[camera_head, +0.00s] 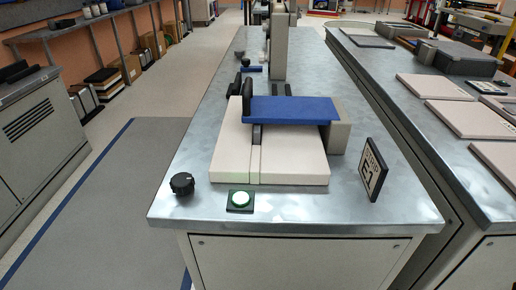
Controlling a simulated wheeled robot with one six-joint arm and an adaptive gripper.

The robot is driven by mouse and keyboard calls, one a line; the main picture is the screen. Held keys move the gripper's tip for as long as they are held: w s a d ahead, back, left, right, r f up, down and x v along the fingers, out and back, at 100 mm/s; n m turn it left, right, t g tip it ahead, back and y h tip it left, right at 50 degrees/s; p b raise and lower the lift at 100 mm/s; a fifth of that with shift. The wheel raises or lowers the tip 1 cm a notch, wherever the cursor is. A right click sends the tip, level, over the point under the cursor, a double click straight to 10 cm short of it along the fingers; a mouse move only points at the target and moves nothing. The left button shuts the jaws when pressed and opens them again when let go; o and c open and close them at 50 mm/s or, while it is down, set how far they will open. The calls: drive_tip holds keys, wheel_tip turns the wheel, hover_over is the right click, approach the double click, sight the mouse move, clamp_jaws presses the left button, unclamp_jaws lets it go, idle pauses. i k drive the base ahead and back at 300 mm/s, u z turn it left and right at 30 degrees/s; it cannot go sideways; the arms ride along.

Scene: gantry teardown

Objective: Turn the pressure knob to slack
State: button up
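The pressure knob appears to be the black round knob (182,184) on the near left corner of the metal bench (295,206). It stands upright on the bench top, and a small pale mark shows on it. The picture is too small to read which setting it points to. My gripper is not in view, and nothing touches the knob.
A tilted sign (372,170) stands at right. The floor left of the bench is clear.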

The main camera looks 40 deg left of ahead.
sight(182, 183)
drive_tip(key=z, duration=0.4)
drive_tip(key=k, duration=0.75)
drive_tip(key=u, duration=1.4)
